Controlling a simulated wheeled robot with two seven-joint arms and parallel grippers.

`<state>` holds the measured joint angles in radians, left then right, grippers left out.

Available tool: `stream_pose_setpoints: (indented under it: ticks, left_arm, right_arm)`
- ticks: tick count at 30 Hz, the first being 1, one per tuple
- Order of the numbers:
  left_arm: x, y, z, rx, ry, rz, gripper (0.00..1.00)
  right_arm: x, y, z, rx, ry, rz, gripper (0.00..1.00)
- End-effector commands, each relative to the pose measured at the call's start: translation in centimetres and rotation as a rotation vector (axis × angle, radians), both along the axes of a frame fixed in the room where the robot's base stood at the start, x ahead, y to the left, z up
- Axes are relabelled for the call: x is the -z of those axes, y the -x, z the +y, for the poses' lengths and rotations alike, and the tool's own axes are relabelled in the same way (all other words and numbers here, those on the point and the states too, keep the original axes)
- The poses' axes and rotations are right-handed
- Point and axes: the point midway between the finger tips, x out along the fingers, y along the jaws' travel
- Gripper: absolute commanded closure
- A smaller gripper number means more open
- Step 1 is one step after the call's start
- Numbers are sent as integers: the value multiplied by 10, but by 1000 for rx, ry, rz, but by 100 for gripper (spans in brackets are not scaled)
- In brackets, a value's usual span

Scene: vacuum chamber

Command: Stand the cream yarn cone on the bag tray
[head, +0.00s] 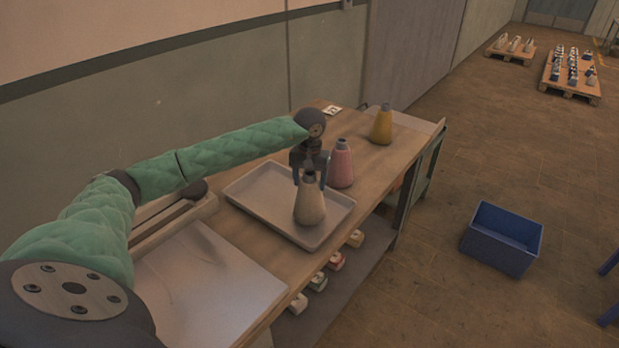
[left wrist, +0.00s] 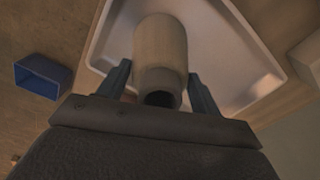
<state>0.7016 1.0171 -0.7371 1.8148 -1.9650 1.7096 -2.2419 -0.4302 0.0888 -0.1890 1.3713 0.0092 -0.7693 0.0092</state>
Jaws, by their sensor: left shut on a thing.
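The cream yarn cone (head: 310,206) is upright at the right-hand part of the bag tray (head: 251,195), a shallow pale tray on the bench. I cannot tell whether its base touches the tray floor. My left gripper (head: 310,178) comes down from above and is shut on the cone's narrow top. In the left wrist view the cone (left wrist: 160,50) sits between the two fingers (left wrist: 160,88), with the tray (left wrist: 262,62) behind it. My right gripper is not in view.
A pink cone (head: 342,165) stands just behind the tray, close to my left gripper. A yellow cone (head: 381,125) stands farther back on the bench (head: 350,207). A blue crate (head: 502,238) is on the floor to the right. A pale sheet (head: 205,285) lies in front of the tray.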

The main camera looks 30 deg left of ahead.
Motion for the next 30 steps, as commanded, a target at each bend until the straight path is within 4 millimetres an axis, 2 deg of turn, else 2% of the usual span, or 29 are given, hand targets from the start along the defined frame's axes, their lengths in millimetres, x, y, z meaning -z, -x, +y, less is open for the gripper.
stream_pose_setpoints:
  ticks: [13,14,17,30]
  left_arm:
    - [2,0,0,0,0,-1,89]
    - [3,0,0,0,0,0,34]
    - [2,0,0,0,0,0,14]
    - [0,0,0,0,0,0,13]
  right_arm:
    - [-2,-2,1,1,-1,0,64]
    - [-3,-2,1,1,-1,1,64]
    - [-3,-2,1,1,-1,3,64]
    - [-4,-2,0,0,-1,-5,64]
